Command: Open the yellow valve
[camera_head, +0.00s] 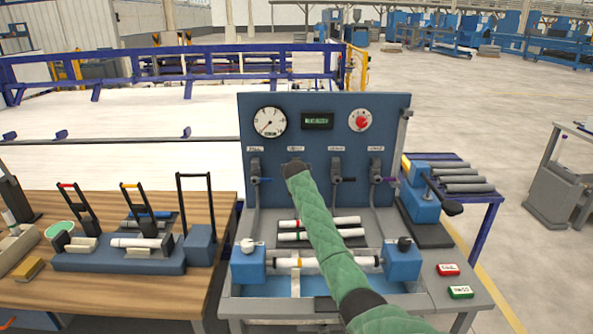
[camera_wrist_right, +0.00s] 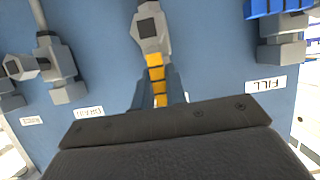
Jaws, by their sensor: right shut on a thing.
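The yellow valve handle (camera_wrist_right: 156,68) shows in the wrist view, hanging from a grey valve body (camera_wrist_right: 150,27) on the blue panel. My right gripper (camera_wrist_right: 159,98) is shut on the handle, one finger on each side of it. In the head view my green-sleeved right arm reaches up from the bottom right, and my right gripper (camera_head: 294,167) is at the second valve from the left. The arm hides that valve and its handle in this view. My left gripper is in neither view.
The blue panel (camera_head: 325,110) carries a gauge (camera_head: 270,121), a display and a red knob (camera_head: 361,120). A white pipe (camera_head: 353,261) lies between blue clamps below.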

